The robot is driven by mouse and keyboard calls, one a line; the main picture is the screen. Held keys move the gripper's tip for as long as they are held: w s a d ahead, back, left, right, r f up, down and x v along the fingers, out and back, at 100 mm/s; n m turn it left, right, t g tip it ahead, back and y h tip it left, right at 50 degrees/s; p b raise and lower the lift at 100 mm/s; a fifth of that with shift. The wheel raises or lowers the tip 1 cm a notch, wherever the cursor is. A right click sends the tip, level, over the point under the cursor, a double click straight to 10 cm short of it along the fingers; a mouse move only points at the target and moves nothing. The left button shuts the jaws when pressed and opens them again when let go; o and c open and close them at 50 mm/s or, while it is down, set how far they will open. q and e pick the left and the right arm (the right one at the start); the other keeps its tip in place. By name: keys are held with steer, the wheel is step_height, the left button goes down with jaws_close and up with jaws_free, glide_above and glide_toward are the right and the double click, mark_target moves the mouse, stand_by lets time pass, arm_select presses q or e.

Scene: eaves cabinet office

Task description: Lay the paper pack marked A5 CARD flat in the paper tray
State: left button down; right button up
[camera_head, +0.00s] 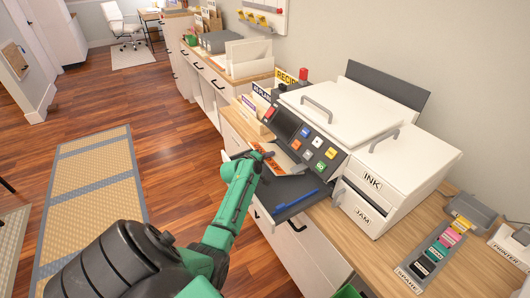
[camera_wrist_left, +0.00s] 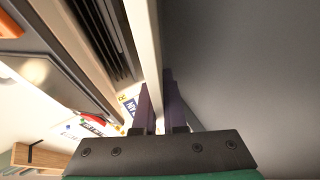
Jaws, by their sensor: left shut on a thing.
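The paper tray (camera_head: 283,190) is a dark grey tray pulled out from the front of the white printer, with a blue strip along its outer side. My left gripper (camera_head: 262,156) is over the tray's far left part, shut on a pale pack with an orange label (camera_head: 280,164). The label's print is too small to read, but this looks like the A5 CARD pack. In the left wrist view, the fingers (camera_wrist_left: 163,115) close on a pale, thin edge (camera_wrist_left: 144,45). I cannot tell whether the pack touches the tray. My right gripper is out of view.
The white printer (camera_head: 325,112), with button panel and INK and JAM doors, stands just beyond the tray. Labelled paper packs (camera_head: 258,108) stand to its left. Cartridges on a SPARE strip (camera_head: 430,255) lie on the counter at right.

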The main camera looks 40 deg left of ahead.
arm_select(q)
steer(key=c, duration=0.9)
jaws_free()
steer(key=o, duration=0.6)
steer(key=shift+s+r+p, duration=0.4)
steer(key=shift+r+p, duration=0.2)
steer(key=shift+p, duration=0.3)
steer(key=r+p, duration=0.1)
steer(key=s+r+p, duration=0.1)
steer(key=p, duration=0.1)
steer(key=s+r+p, duration=0.1)
steer(key=shift+s+d, duration=0.15)
steer(key=shift+d, duration=0.1)
steer(key=s+r+p, duration=0.5)
steer(key=p, duration=0.3)
steer(key=shift+s+d+r+p, duration=0.15)
steer(key=shift+d+r+p, duration=0.15)
steer(key=shift+d+r, duration=0.1)
